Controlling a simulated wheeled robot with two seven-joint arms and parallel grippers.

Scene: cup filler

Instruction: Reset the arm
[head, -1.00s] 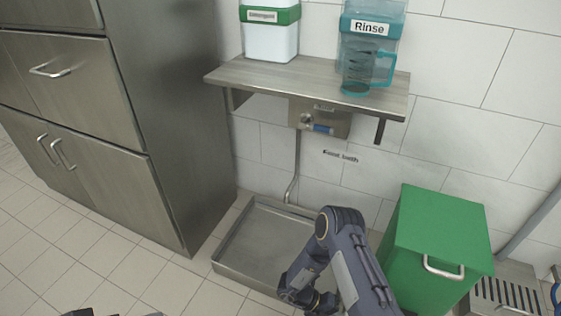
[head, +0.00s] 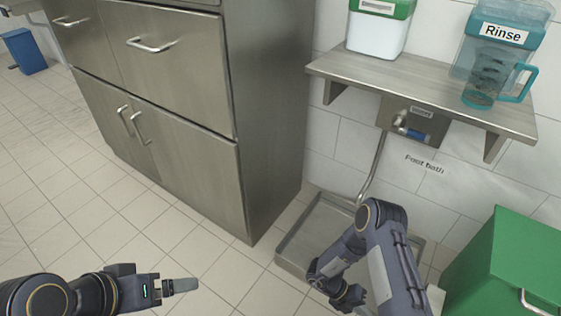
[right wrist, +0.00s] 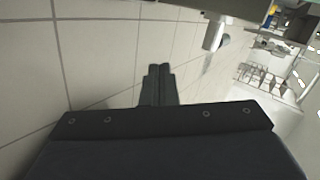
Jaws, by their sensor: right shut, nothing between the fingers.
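My right arm (head: 385,255) comes up from the bottom of the head view, over the metal floor basin, bent at its elbow. In the right wrist view my right gripper (right wrist: 159,70) has its two dark fingers together, with nothing between them. White wall or floor tiles lie beyond it. My left gripper (head: 180,286) comes in from the lower left of the head view, over bare floor tiles. Its fingers overlap from this side, so I cannot tell whether they are apart. I see nothing held in it.
A steel cabinet (head: 180,110) stands at the left centre. A wall shelf (head: 430,85) bears a green-and-white container (head: 378,35), a Rinse dispenser (head: 500,40) and a teal jug (head: 485,85). The foot-bath basin (head: 290,255) and a green bin (head: 505,260) stand near my right arm.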

